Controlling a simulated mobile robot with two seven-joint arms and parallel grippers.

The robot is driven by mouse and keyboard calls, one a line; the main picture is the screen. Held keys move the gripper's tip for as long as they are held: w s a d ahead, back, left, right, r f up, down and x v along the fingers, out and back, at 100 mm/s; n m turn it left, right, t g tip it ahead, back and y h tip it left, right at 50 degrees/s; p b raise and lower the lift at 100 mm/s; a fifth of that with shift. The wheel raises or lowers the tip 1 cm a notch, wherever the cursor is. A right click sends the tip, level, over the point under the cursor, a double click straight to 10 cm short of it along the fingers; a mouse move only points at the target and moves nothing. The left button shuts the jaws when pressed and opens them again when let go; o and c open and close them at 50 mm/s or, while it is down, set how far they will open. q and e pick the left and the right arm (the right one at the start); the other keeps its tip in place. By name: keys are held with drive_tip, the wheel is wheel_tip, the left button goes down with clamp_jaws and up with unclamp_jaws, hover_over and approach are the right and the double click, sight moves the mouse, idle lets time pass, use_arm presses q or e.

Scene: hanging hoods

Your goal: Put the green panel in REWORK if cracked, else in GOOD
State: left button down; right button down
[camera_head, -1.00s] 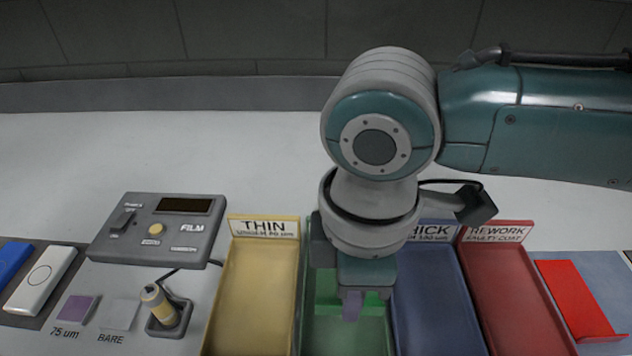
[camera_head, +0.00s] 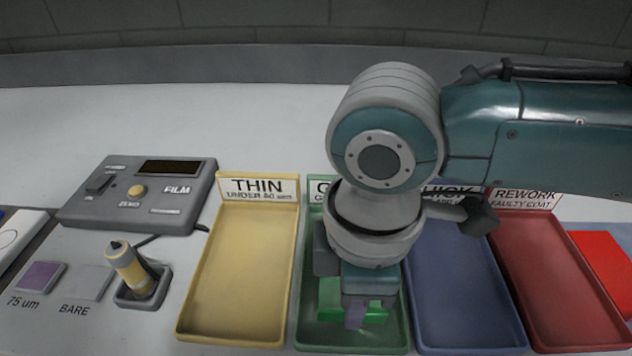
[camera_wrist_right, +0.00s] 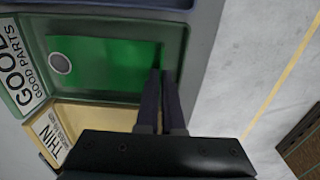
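The green panel (camera_head: 332,295) is at the green GOOD tray (camera_head: 308,325), under my right gripper (camera_head: 355,316), which partly hides it. In the right wrist view the panel (camera_wrist_right: 105,62) is flat and plain green, with a round pale mark (camera_wrist_right: 60,63) near the sign end. I see no clear crack on the part that shows. The right gripper's fingers (camera_wrist_right: 162,75) are close together at one edge of the panel and look shut on it. I cannot tell whether the panel touches the tray floor. The red REWORK tray (camera_head: 560,285) is empty. My left gripper is not in view.
The yellow THIN tray (camera_head: 240,270) and blue THICK tray (camera_head: 460,290) flank the green tray, both empty. A grey FILM meter (camera_head: 140,195) and a yellow probe in a holder (camera_head: 130,270) stand at left. A red panel (camera_head: 605,260) lies at far right.

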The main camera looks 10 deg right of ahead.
idle(0.4)
drive_tip(key=shift+p, duration=0.35)
drive_tip(key=shift+f+b, duration=0.45)
drive_tip(key=shift+f, duration=0.25)
drive_tip(key=c, duration=1)
unclamp_jaws()
drive_tip(key=shift+r, duration=0.1)
